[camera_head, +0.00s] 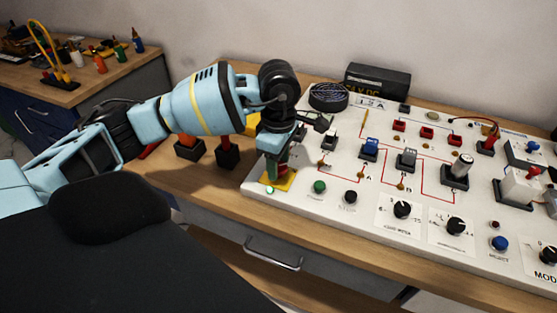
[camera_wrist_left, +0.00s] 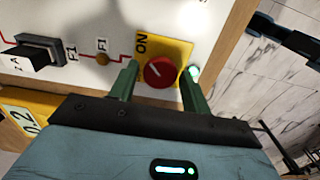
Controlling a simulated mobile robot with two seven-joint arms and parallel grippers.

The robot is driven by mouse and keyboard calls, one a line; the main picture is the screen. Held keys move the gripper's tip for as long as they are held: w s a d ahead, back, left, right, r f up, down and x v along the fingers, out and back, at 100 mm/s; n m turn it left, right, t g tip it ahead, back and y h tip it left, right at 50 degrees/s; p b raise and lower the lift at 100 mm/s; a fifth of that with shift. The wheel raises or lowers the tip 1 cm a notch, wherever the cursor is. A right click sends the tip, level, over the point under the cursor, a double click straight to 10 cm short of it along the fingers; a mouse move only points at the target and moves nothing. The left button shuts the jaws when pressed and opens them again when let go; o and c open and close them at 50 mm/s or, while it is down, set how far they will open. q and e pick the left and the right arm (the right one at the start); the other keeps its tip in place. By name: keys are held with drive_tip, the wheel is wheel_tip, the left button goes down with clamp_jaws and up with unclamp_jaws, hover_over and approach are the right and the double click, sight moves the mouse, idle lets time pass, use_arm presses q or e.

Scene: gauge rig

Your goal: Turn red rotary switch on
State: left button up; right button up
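The red rotary switch (camera_wrist_left: 159,72) shows in the left wrist view, a round red knob on a yellow plate (camera_wrist_left: 178,50) marked ON. My left gripper (camera_wrist_left: 160,80) points at it with its green fingers apart, one on each side of the knob. Gaps show between fingers and knob, so I see no grip on it. In the head view my left gripper (camera_head: 276,168) reaches down over the yellow plate (camera_head: 288,181) at the panel's near left corner and hides most of the knob. My right gripper is in neither view.
A green lamp (camera_wrist_left: 194,72) glows beside the plate. The white panel (camera_head: 330,210) carries a green button (camera_head: 319,187), a black button (camera_head: 350,196), black dials (camera_head: 402,209) and several plugs. A black box (camera_head: 377,81) stands behind it. A drawer handle (camera_head: 273,254) is below the bench.

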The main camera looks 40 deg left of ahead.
sight(279, 166)
use_arm(q)
drive_tip(key=shift+o, duration=0.9)
drive_tip(key=shift+r, duration=0.15)
wheel_tip(279, 166, up, 8)
drive_tip(key=shift+f, duration=0.25)
